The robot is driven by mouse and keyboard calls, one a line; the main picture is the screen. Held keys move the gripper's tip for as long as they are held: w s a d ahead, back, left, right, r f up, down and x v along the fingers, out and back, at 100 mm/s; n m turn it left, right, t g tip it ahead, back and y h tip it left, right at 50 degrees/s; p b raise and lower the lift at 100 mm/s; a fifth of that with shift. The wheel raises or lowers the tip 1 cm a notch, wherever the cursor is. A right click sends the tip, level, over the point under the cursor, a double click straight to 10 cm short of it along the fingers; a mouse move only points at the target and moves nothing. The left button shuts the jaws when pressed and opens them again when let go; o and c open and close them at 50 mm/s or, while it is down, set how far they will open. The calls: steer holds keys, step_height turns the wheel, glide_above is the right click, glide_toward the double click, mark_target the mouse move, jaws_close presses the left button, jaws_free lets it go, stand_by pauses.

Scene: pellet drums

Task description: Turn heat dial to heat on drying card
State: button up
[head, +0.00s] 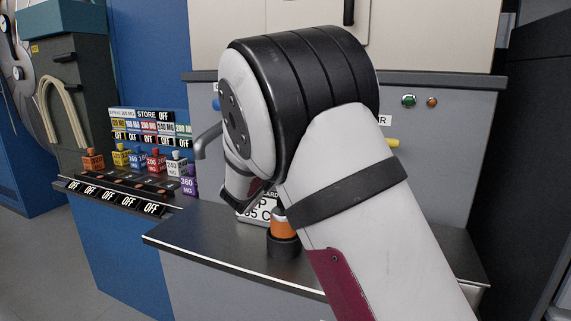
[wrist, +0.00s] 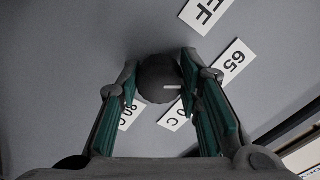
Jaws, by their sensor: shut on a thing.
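The heat dial is a dark round knob (wrist: 157,80) with a short white pointer mark, seen in the wrist view. My gripper (wrist: 159,72) is shut on it, with green-padded fingers on either side. A label ending in FF (wrist: 208,10) is at the top, and another partly hidden label (wrist: 130,116) is at lower left. In the head view my arm hides the dial. The drying card (head: 256,213) is partly covered, with "65 C" readable.
An orange-topped container (head: 284,229) in a dark holder stands on the counter (head: 200,238) beside my arm. Several coloured bottles (head: 153,160) stand on a shelf at left, with OFF signs. Green and orange buttons (head: 409,101) are on the grey panel. The counter's left front is clear.

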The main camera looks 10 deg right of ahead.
steer(key=shift+m, duration=0.5)
steer(key=o, duration=1.2)
steer(key=v, duration=1.2)
